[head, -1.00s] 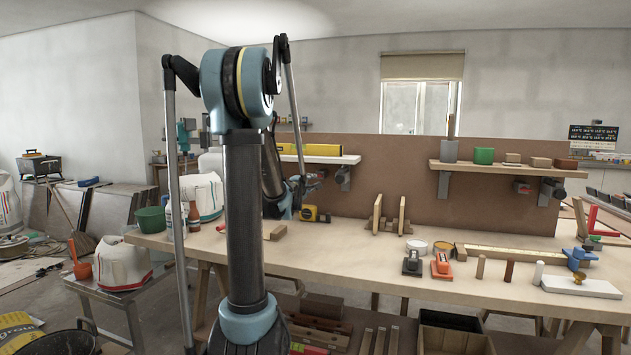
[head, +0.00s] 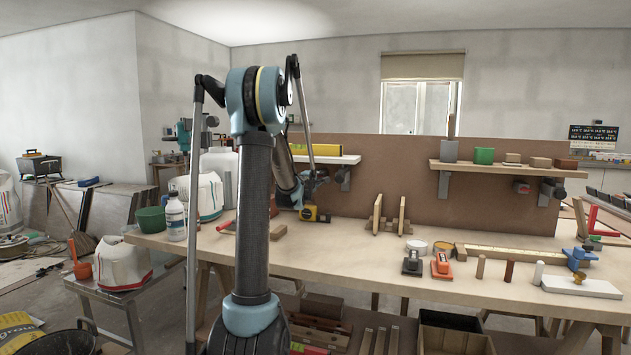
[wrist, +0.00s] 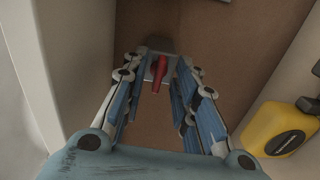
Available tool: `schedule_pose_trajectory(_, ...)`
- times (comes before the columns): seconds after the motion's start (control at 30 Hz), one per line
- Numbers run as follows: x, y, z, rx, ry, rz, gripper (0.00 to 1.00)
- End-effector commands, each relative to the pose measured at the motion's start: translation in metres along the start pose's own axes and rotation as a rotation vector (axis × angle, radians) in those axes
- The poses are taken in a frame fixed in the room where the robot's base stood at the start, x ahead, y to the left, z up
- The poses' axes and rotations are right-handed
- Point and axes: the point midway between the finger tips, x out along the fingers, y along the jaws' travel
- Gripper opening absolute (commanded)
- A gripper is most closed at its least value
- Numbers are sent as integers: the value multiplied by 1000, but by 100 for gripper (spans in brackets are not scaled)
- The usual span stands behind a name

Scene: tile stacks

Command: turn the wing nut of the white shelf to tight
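The white shelf (head: 347,160) is on the brown back panel, with a yellow bar on top and a dark bracket below. In the wrist view, a red wing nut (wrist: 159,72) sits on a small grey plate against the brown panel, its long side nearly upright in the picture. My gripper (wrist: 161,78) is open, with its two blue fingers on either side of the wing nut. I cannot tell whether they touch it. In the head view my gripper (head: 314,181) is under the shelf, beside its bracket, and the wing nut is not clear there.
A yellow tape measure (head: 311,213) lies on the workbench (head: 360,250) just below my gripper; it also shows in the wrist view (wrist: 280,128). Two upright wooden pieces (head: 388,215) stand to the right. A wooden shelf (head: 490,167) with its own red-knobbed bracket is further right.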

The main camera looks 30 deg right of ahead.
Motion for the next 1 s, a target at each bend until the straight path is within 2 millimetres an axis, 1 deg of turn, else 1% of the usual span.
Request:
schedule_pose_trajectory(0.13, 0, 0, 0, 0, 0, 0, 27)
schedule_pose_trajectory(0.17, 0, 0, 0, 0, 0, 0, 22)
schedule_pose_trajectory(0.2, 0, 0, 0, 0, 0, 0, 13)
schedule_pose_trajectory(0.27, 0, 0, 0, 0, 0, 0, 0)
schedule_pose_trajectory(0.43, 0, 0, 0, 0, 1, 0, 0)
schedule_pose_trajectory(0.47, -3, 0, -3, 0, 2, 0, 0)
schedule_pose_trajectory(0.67, -1, -1, -1, 18, 2, 0, 0)
schedule_pose_trajectory(0.87, -1, -1, -1, 95, 2, 0, 0)
schedule_pose_trajectory(1.0, -1, -1, -1, 193, 2, -1, 0)
